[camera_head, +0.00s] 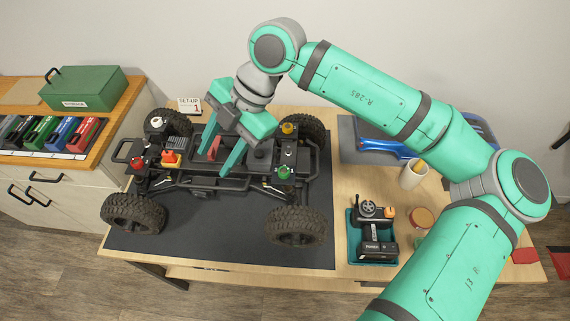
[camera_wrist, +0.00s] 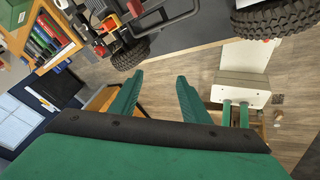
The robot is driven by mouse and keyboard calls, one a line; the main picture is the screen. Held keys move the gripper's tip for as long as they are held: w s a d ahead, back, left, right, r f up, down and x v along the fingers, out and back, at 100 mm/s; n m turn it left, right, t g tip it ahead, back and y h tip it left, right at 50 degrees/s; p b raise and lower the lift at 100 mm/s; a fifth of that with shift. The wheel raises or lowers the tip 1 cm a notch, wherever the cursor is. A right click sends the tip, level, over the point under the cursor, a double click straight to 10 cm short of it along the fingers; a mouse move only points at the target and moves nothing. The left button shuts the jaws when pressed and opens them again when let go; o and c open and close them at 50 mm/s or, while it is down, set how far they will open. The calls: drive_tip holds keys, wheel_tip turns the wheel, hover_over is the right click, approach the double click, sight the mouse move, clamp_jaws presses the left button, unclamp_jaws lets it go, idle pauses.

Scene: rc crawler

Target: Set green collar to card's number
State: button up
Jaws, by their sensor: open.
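The green collar (camera_head: 284,172) sits on the right front corner of the crawler chassis (camera_head: 190,180), on a dark mount. Its setting marks are too small to read. The card (camera_head: 190,106) stands behind the chassis at the left and reads "SET-UP 1". My gripper (camera_head: 217,162) is open and empty over the middle of the chassis, left of the green collar and apart from it. Its two fingers also show spread in the wrist view (camera_wrist: 160,78), with nothing between them. The green collar cannot be made out in the wrist view.
Other corners carry a red collar (camera_head: 137,163), a white one (camera_head: 157,123) and an orange one (camera_head: 288,128). Large tyres (camera_head: 134,213) surround the chassis. A transmitter in a teal tray (camera_head: 356,258), a cup (camera_head: 413,174) and a blue car body (camera_head: 385,147) lie right. The mat's front (camera_head: 220,248) is bare.

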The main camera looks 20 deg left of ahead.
sight(283, 171)
drive_tip(key=w+d+m+t+h, duration=0.4)
drive_tip(key=w+d+h, duration=0.1)
drive_tip(key=w+d, duration=0.5)
drive_tip(key=f, duration=0.6)
drive_tip(key=s+d+f, duration=0.1)
drive_tip(key=f, duration=0.3)
drive_tip(key=shift+d, duration=0.1)
drive_tip(key=shift+s+a+f, duration=0.15)
drive_tip(key=shift+a+f, duration=0.05)
drive_tip(key=shift+f, duration=0.15)
